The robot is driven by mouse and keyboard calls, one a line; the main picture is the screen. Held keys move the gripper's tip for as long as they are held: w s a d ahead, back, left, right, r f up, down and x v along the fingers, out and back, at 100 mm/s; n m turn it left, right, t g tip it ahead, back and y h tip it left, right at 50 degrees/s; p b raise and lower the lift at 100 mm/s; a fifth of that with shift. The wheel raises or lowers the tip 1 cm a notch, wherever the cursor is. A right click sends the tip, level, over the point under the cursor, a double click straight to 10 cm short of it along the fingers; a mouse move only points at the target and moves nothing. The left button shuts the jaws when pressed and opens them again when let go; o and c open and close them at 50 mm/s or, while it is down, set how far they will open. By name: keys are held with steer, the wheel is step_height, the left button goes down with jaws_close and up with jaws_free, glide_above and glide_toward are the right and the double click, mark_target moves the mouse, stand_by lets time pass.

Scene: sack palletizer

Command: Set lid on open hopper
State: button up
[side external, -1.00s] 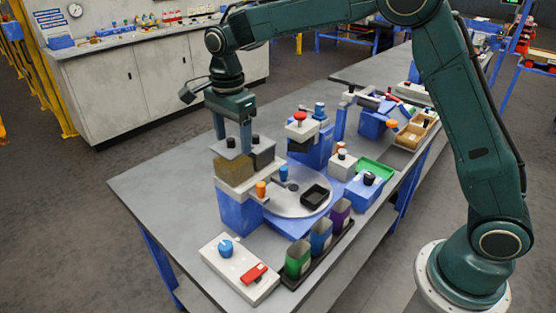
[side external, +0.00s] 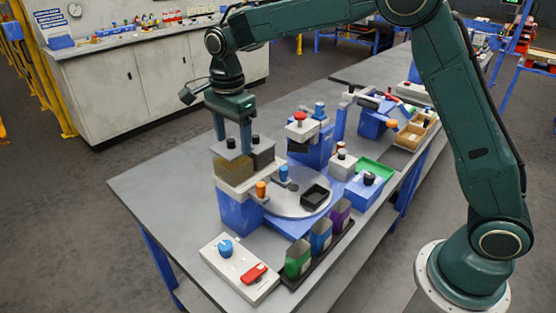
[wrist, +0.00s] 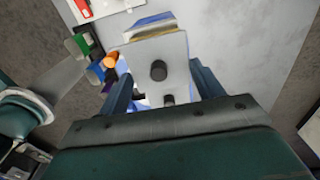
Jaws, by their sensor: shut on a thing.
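The lid (wrist: 150,52) is a flat grey plate with a black knob (wrist: 158,70). In the side external view the lid (side external: 226,152) lies level over the amber-walled hopper (side external: 232,171), which stands on a blue base (side external: 238,212). I cannot tell whether the lid touches the rim all round. My gripper (side external: 239,147) points straight down and is shut on the lid. Its fingers lie on opposite sides of the lid in the wrist view. A dark grey block (side external: 264,154) with a black knob sits right behind the hopper, and the inside of the hopper is hidden.
An orange knob (side external: 261,188) stands close in front of the hopper. A round grey turntable (side external: 292,206) holds a black tray (side external: 315,195). Green, blue and purple bins stand in a black rack (side external: 318,262). A white control box (side external: 238,275) is at the front. The table's left side is clear.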

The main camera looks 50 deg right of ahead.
steer(key=shift+f, duration=1.1)
stand_by(1.8)
steer(key=o, duration=1.1)
steer(key=shift+c, duration=0.2)
steer(key=shift+r, duration=0.2)
steer(key=shift+r, duration=3.8)
